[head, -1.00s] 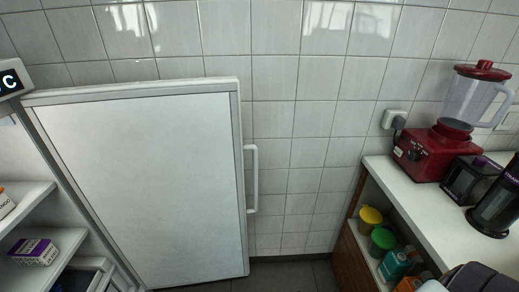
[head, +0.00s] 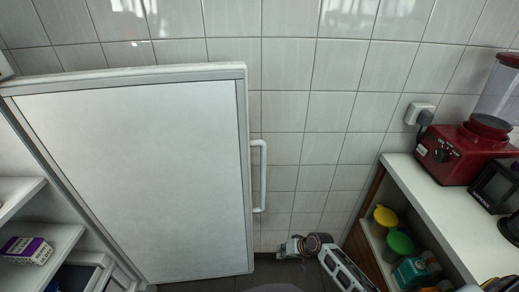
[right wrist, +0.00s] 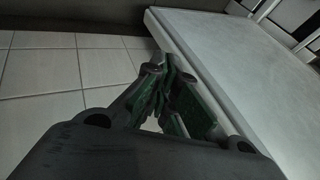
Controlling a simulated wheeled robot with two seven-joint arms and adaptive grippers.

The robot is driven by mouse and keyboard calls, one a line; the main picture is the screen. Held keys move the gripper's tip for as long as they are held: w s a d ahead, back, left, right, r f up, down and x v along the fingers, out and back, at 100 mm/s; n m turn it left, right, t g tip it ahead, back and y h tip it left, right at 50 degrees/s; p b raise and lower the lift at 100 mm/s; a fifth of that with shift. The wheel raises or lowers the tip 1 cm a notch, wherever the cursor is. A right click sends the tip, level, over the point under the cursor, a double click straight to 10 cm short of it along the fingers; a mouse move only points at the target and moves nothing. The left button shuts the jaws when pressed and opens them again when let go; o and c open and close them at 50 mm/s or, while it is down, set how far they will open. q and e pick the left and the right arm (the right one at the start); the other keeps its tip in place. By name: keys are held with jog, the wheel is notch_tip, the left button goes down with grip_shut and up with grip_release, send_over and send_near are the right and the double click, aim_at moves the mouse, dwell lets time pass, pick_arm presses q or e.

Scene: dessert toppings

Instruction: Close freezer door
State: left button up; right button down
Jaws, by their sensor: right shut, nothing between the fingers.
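The freezer door (head: 130,175) is a white panel standing wide open in the head view, hinged at the left beside the open freezer's shelves. Its white vertical handle (head: 263,175) is on the right edge. My right gripper (head: 283,250) is low, just right of the door's lower right corner and below the handle. In the right wrist view its dark green fingers (right wrist: 163,92) are shut and empty, close to the edge of the door (right wrist: 235,75). I cannot tell whether they touch it. My left gripper is not in view.
A purple and white box (head: 27,250) sits on a freezer shelf (head: 58,243). A tiled wall (head: 330,110) stands behind the door. At the right, a counter (head: 425,190) carries a red blender (head: 465,150); jars with yellow and green lids (head: 399,242) are below it.

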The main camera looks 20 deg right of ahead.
jog(key=w+d+r+m+t+y+b, duration=0.15)
jog(key=w+r+y, duration=0.4)
jog(key=r, duration=1.05)
jog(key=w+d+r+m+t+y+b, duration=0.1)
jog(key=w+r+t+y, duration=0.1)
jog(key=w+r, duration=1.05)
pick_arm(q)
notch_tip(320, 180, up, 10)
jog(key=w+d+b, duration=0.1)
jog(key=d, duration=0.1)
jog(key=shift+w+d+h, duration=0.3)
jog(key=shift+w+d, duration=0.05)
pick_arm(e)
jog(key=s+r+y, duration=0.1)
jog(key=r, duration=0.4)
jog(key=s+r+y, duration=0.1)
jog(key=r, duration=0.5)
jog(key=s+r+y, duration=0.1)
jog(key=s+r, duration=0.1)
jog(key=r, duration=0.3)
jog(key=shift+s+d+r, duration=0.1)
jog(key=shift+d+r, duration=0.05)
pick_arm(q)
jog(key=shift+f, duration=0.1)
